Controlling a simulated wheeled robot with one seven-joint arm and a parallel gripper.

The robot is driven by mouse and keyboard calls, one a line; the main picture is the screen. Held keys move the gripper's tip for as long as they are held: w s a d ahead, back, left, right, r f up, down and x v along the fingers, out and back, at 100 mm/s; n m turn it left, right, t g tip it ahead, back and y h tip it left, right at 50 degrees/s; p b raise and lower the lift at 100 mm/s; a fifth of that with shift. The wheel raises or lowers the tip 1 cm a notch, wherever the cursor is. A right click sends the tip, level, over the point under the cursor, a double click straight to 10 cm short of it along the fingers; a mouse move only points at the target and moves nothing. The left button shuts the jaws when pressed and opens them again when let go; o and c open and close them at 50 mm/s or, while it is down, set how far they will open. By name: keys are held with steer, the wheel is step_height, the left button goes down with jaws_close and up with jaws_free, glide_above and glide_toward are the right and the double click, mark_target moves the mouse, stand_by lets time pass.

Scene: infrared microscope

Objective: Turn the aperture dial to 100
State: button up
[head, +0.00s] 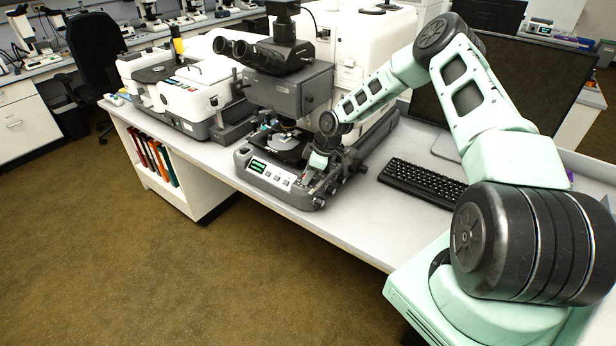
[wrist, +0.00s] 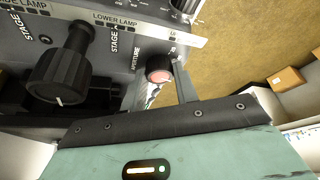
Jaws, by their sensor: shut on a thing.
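The dial's setting cannot be read. In the head view my gripper (head: 318,163) is at the right front of the dark infrared microscope (head: 288,92), and the dial is too small to make out there.
A large black knob (wrist: 62,77) by the "STAGE" label stands left of my gripper. A green display (head: 258,166) is on the microscope's front base. A black keyboard (head: 422,187) and a monitor (head: 500,80) are to the right. The floor in front is clear.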

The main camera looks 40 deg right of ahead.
steer(key=m+h+b, duration=0.1)
steer(key=m+b, duration=0.1)
steer(key=m, duration=0.1)
steer(key=m+t+h+b, duration=0.1)
steer(key=m+b, duration=0.1)
steer(key=m, duration=0.1)
steer(key=shift+a+f+b, duration=0.1)
steer(key=shift+a+b, duration=0.1)
steer(key=shift+b, duration=0.1)
steer(key=shift+m+t+h+b, duration=0.3)
steer(key=shift+m+h+b, duration=0.7)
steer(key=shift+m+b, duration=1)
steer(key=shift+s+m+p, duration=0.1)
steer(key=shift+m+p, duration=0.25)
steer(key=shift+m, duration=0.25)
steer(key=o, duration=1)
steer(key=shift+c, duration=0.2)
steer(key=b+v, duration=0.2)
steer(key=v, duration=1.5)
steer(key=shift+r, duration=0.4)
steer(key=shift+a, duration=0.1)
